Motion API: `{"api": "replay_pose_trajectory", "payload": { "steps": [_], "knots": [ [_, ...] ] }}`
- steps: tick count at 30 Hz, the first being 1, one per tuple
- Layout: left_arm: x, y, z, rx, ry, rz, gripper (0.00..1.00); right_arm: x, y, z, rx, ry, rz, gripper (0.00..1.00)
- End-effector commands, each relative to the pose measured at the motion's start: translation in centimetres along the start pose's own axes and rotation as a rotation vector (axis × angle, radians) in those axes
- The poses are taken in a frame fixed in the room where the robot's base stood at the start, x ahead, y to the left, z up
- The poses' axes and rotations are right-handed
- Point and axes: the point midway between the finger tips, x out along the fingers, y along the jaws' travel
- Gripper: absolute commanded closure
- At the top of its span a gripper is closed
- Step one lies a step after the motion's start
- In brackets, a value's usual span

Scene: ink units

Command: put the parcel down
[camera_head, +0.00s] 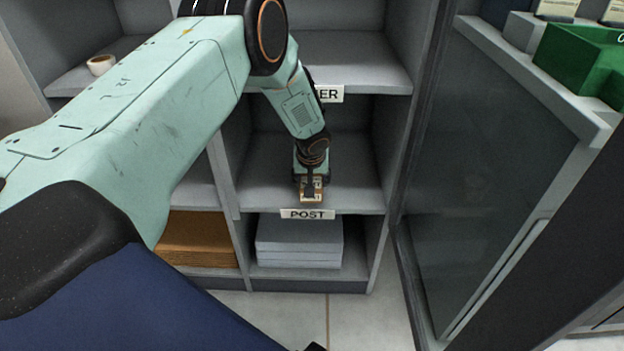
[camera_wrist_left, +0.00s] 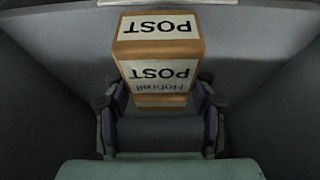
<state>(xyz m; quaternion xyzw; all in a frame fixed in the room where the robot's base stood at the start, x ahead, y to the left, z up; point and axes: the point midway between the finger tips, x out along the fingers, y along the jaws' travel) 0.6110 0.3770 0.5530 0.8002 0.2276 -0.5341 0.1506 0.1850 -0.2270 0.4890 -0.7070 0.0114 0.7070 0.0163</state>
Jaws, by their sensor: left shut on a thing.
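The parcel (camera_wrist_left: 158,50) is a small brown box with white labels reading POST, upside down in the left wrist view. In the head view only a small tan part of it (camera_head: 318,184) shows, at the front of the shelf compartment labelled POST (camera_head: 307,214). My left gripper (camera_wrist_left: 160,103) is shut on the parcel, one finger on each side. In the head view the gripper (camera_head: 311,190) is just above the front edge of that shelf (camera_head: 355,190). I cannot tell whether the parcel touches the shelf. My right gripper is out of view.
Dividers stand on both sides of the POST compartment, with bare shelf around the gripper. Grey stacked paper (camera_head: 299,240) and brown sheets (camera_head: 200,238) lie below. A green box (camera_head: 585,60) sits upper right, above a dark panel.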

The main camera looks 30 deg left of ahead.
Motion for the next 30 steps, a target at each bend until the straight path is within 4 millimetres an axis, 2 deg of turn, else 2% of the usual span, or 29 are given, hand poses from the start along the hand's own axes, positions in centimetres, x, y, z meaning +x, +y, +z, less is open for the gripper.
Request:
{"api": "replay_pose_trajectory", "payload": {
  "steps": [9,13,17,25,30],
  "knots": [
    [1.7,0.0,-3.2,-0.002,0.003,0.001,0.84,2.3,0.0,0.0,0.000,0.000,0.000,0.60],
    [1.8,0.1,-3.9,0.001,-0.001,0.002,0.84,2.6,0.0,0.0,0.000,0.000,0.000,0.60],
    [2.2,0.1,-3.9,0.001,-0.002,0.004,0.84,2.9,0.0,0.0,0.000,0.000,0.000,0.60],
    [5.0,0.1,-2.6,0.002,-0.002,0.003,0.84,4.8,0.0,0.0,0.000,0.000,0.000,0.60],
    [5.0,0.1,-2.7,0.002,0.000,0.004,0.84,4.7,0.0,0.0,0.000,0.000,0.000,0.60]
  ]
}}
